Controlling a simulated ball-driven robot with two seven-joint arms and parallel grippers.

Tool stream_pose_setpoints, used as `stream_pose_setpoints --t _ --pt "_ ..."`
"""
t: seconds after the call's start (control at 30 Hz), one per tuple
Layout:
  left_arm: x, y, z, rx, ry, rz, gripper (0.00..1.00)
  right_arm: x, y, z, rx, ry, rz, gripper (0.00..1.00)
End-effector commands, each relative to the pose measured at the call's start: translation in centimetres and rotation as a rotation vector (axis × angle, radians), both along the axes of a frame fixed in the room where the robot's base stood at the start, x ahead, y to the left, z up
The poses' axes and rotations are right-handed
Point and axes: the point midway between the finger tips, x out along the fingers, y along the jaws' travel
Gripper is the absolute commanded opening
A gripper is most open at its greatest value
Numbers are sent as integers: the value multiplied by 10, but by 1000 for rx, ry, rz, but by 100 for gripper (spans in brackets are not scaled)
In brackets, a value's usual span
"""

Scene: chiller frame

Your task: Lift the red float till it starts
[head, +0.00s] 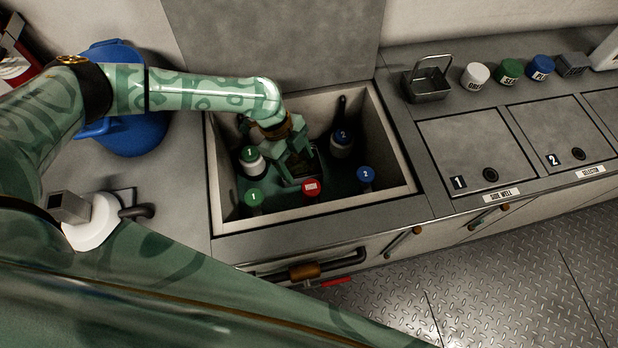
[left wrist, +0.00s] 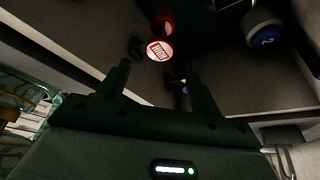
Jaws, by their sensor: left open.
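The red float (head: 312,187), with a white label on its top, is in the open well (head: 228,150) near its front middle. In the left wrist view the red float (left wrist: 160,50) shows just beyond the fingertips, roughly between them. My left gripper (head: 297,168) reaches down into the well from the back left, beside the red float. The left wrist view shows its fingers (left wrist: 157,76) apart with nothing between them. Whether a finger touches the float cannot be told. My right gripper is not in view.
Green floats marked 1 (head: 253,197) stand left in the well, blue floats marked 2 (head: 366,174) right. The well's walls surround the gripper. A wire-handled basket (head: 428,84) and several caps stand on the right counter. A blue drum (head: 140,130) stands at left.

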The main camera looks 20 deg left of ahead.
Motion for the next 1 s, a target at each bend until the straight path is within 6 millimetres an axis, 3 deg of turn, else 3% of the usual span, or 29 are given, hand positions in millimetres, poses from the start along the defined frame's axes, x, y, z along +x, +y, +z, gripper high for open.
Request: stream_pose_setpoints --t 0.03,0.1,0.3,0.73,0.77,0.97,1.0 --pt "-1 -6 -17 0 5 -2 65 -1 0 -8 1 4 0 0" --pt "-3 -11 -32 0 5 -1 65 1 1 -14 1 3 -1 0" --pt "-5 -24 -61 -1 2 -1 65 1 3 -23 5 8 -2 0" --pt "-5 -29 -69 0 -1 0 65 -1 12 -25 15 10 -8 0" --pt "-5 -29 -69 0 -1 0 59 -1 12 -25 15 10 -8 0" --pt "-5 -29 -69 0 -1 0 4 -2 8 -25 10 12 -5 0" --pt "-5 -29 -69 0 -1 0 2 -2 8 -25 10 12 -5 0"
